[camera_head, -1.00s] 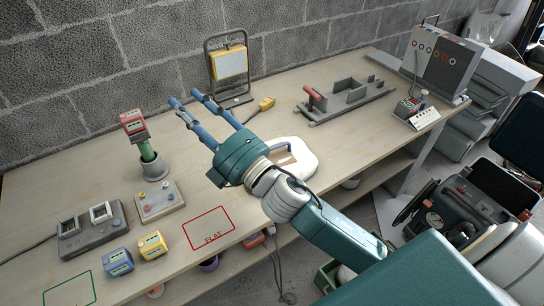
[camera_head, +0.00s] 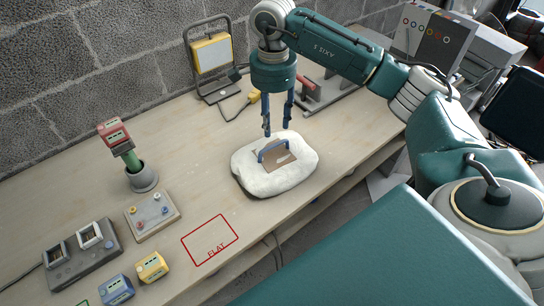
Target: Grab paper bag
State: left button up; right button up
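The paper bag (camera_head: 255,181) is a white, lumpy, rounded bag lying on the workbench. It has a brown patch (camera_head: 283,161) and a blue handle (camera_head: 271,148) on top. My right gripper (camera_head: 277,128) points down just above and behind the bag. Its two blue fingers are apart with nothing visible between them. The fingertips are close to the handle; I cannot tell whether they touch the bag. My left gripper is not in view.
The wooden workbench (camera_head: 185,125) holds a work lamp (camera_head: 210,52), a red-topped tool in a grey cup (camera_head: 142,178), a grey switch box (camera_head: 85,257), a button plate (camera_head: 152,215), and yellow (camera_head: 151,267) and blue (camera_head: 116,290) blocks. The red "FLAT" outline (camera_head: 210,240) is empty.

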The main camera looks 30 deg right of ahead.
aim_at(275, 146)
notch_tip(275, 146, down, 4)
jog(key=shift+r+p, duration=0.15)
jog(key=shift+p, duration=0.15)
jog(key=f, duration=0.1)
jog(key=f+p, duration=0.1)
jog(key=f, duration=0.1)
jog(key=f+p, duration=0.1)
jog(key=shift+s+d+f, duration=0.15)
jog(key=shift+d+f, duration=0.1)
jog(key=shift+f, duration=0.55)
jog(key=shift+c, duration=0.5)
grip_shut()
